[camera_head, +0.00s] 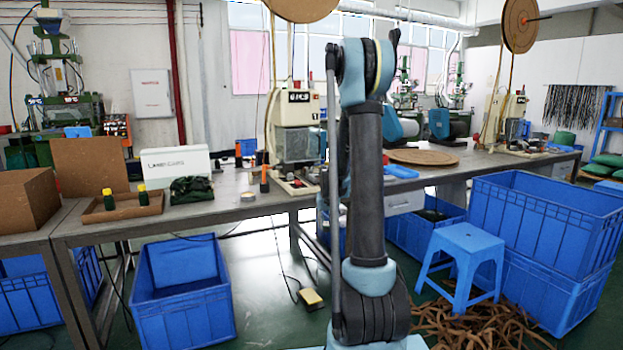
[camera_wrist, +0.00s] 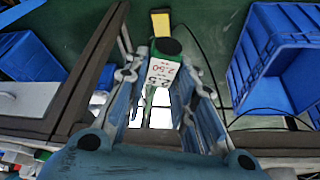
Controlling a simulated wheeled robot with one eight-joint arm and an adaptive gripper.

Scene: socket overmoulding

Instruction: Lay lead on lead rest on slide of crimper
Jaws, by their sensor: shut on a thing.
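In the wrist view my gripper (camera_wrist: 163,68) is shut on a labelled piece (camera_wrist: 160,74) with a dark round end and a white face printed in black and red. I cannot tell whether this is the lead or part of it. The crimper (camera_head: 298,111), a cream machine with a digital display, stands on the bench in the head view, behind my raised arm. Its base and slide (camera_head: 297,184) are small, and the lead rest cannot be made out. My gripper is hidden in the head view.
The grey bench (camera_head: 245,206) runs across the room. A cardboard tray (camera_head: 121,206) with two small bottles stands on its left. Blue crates (camera_head: 185,290), a blue stool (camera_head: 463,262) and a yellow pedal (camera_head: 311,299) are on the floor. The pedal also shows in the wrist view (camera_wrist: 160,23).

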